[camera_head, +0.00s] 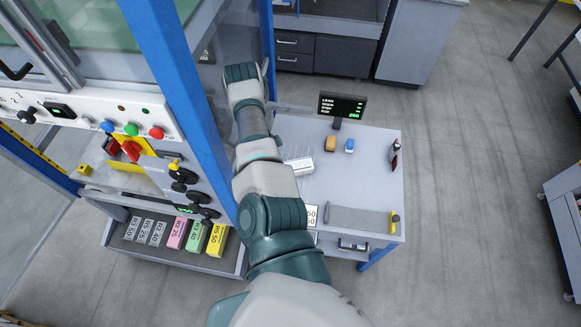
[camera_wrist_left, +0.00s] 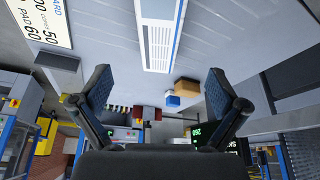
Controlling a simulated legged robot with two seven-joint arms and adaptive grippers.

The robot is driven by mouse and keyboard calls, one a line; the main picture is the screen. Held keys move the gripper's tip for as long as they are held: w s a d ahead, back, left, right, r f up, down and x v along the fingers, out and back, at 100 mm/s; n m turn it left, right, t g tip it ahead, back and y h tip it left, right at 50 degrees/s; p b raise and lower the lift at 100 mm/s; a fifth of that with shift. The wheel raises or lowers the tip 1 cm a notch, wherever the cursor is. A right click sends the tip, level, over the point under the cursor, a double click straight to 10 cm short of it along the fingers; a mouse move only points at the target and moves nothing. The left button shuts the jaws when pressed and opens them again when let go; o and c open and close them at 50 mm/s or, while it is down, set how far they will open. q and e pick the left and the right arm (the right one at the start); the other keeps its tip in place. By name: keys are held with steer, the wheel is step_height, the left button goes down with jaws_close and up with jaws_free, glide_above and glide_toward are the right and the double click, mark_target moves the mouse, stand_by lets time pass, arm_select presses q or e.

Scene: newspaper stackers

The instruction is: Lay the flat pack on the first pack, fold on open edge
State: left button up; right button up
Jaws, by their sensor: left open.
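A white pack (camera_head: 303,165) with grey print lies on the grey bench (camera_head: 375,180), partly covered by my arm in the head view. In the left wrist view the pack (camera_wrist_left: 158,42) shows above the fingers, which look apart from it. I cannot tell whether it is one pack or two stacked. My left gripper (camera_wrist_left: 158,86) is open, with nothing between its fingers. In the head view its fingers are not clearly visible. My right gripper is in neither view.
An orange block (camera_head: 331,143), a blue block (camera_head: 350,145) and a small display (camera_head: 342,105) stand towards the bench's back. A grey bar (camera_head: 358,220) and number card (camera_head: 312,214) lie at the front. A blue machine post (camera_head: 185,90) rises left. The bench's middle right is clear.

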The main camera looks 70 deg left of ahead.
arm_select(q)
steer(key=b+x, duration=0.4)
steer(key=x, duration=0.2)
steer(key=shift+s+f, duration=0.1)
steer(key=shift+w+f+b, duration=0.25)
steer(key=shift+f+b, duration=0.05)
steer(key=shift+b, duration=0.2)
steer(key=b+x, duration=0.4)
steer(key=shift+f, duration=0.2)
steer(key=shift+w+f+b, duration=0.25)
steer(key=shift+b, duration=0.1)
steer(key=shift+r, duration=0.1)
steer(key=c, duration=1.7)
steer(key=shift+r, duration=0.15)
